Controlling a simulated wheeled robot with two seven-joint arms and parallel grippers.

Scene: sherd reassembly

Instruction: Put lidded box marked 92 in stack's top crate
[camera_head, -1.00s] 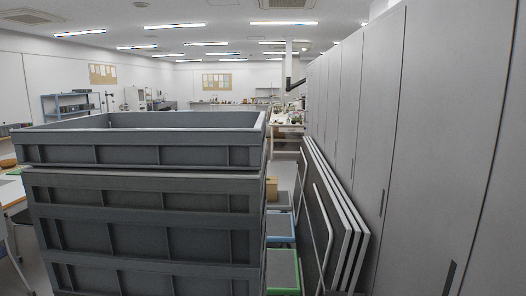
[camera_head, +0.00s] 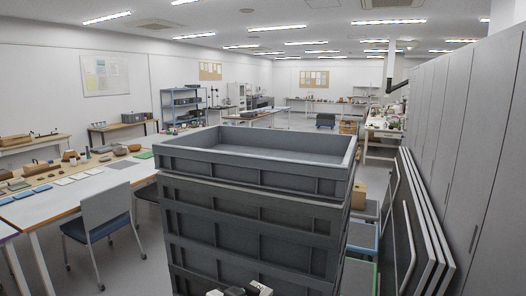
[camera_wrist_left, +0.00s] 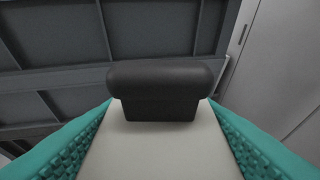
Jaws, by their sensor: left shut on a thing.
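The stack's top crate (camera_head: 262,167) is grey and open-topped. It sits on the stack of grey crates (camera_head: 245,235) in the middle of the head view, and the part of its floor that shows is bare. In the left wrist view my left gripper (camera_wrist_left: 160,108) has its teal, textured fingers shut on a pale thing with a dark rounded bar (camera_wrist_left: 162,90) across its far end, taken to be the lidded box (camera_wrist_left: 155,150). No number 92 is readable. Small white and dark parts show at the head view's bottom edge. My right gripper is not in view.
Tall grey cabinets (camera_head: 485,150) and leaning panels (camera_head: 415,225) stand right of the stack. A table with sherds (camera_head: 85,185) and a blue-grey chair (camera_head: 105,220) stand to the left. A cardboard box (camera_head: 359,196) is behind the stack's right side.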

